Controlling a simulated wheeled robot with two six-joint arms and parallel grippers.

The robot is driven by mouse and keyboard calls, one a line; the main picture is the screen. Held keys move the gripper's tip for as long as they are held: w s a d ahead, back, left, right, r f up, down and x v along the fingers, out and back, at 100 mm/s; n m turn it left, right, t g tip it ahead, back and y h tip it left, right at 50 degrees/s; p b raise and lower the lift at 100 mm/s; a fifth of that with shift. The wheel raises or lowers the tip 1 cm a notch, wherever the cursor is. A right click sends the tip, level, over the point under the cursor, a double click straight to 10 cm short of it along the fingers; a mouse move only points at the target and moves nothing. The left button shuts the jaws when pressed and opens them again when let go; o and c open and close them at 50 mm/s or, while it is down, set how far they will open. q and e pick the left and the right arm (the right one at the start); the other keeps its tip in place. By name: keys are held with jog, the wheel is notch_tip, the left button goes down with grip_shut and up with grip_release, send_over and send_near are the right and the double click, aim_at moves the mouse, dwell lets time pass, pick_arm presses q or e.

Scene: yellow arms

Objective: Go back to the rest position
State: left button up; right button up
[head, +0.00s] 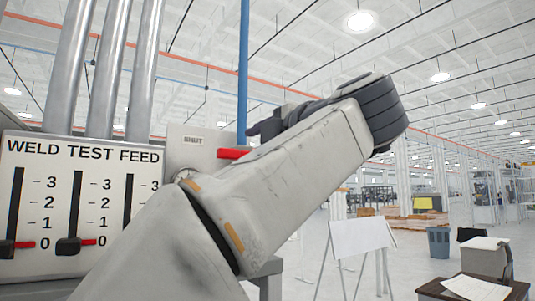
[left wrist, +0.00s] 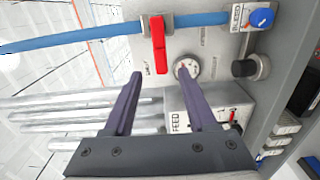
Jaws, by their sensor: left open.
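My left gripper (head: 268,124) is dark and mostly hidden behind my pale arm in the head view. In the left wrist view my left gripper (left wrist: 159,74) has its two fingers wide apart with nothing held between them. A red lever handle (head: 233,153) sits on the blue pipe's plate, beside a "SHUT" label. It also shows in the left wrist view (left wrist: 157,44), beyond the fingertips and seemingly apart from them. My right gripper is in neither view.
A "WELD TEST FEED" panel (head: 82,172) with sliders near 0 stands at left under metal pipes (head: 104,70). A blue pipe (head: 243,60) rises behind my arm. A round gauge (left wrist: 187,67) and blue knob (left wrist: 262,18) are close by. A white board (head: 358,238) stands at right.

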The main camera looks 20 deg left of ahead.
pick_arm(q)
jog(key=shift+s+d, duration=0.25)
jog(key=shift+d, duration=0.05)
jog(key=shift+w, duration=0.1)
